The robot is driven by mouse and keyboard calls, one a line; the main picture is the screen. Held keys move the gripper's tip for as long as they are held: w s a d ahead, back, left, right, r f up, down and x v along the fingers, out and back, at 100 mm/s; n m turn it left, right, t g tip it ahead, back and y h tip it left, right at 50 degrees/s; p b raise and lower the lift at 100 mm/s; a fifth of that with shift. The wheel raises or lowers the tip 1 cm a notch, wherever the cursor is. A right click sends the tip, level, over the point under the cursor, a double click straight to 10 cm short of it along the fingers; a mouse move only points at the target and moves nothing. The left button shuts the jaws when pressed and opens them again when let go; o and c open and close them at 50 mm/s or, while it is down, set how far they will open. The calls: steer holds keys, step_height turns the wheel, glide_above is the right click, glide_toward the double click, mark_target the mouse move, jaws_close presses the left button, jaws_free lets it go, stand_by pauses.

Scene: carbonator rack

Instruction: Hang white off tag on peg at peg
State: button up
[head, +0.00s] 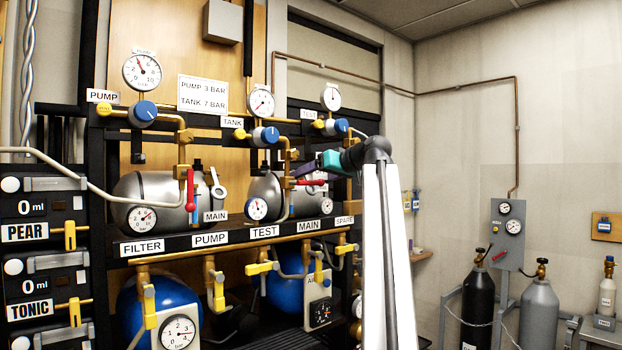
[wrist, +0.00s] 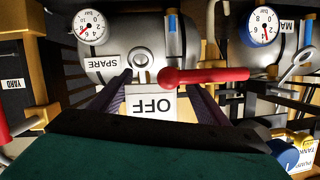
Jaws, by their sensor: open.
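A white tag marked OFF (wrist: 151,103) shows in the wrist view between the two fingers of my gripper (wrist: 160,100). The fingers are apart, one on each side of the tag. I cannot tell whether they touch it. A pale ring (wrist: 140,58) shows just above the tag in that view; I cannot tell whether it belongs to the tag. In the head view my gripper (head: 308,168) is at the rack, by the tank on the right. I cannot make out the tag there, and I cannot pick out the peg in either view.
A red lever (wrist: 203,76) crosses close to the tag and the finger on the right in the wrist view. Behind are a grey tank (wrist: 110,62) labelled SPARE and a gauge (wrist: 89,27). The rack's labelled rail (head: 225,240) runs below in the head view.

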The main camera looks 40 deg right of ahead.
steer(key=shift+s, duration=0.2)
steer(key=shift+f+v, duration=0.15)
steer(key=shift+v, duration=1.75)
steer(key=shift+f+v, duration=0.2)
steer(key=shift+v, duration=1.65)
steer(key=shift+s+a, duration=0.1)
steer(key=shift+a, duration=0.1)
steer(key=shift+f, duration=0.1)
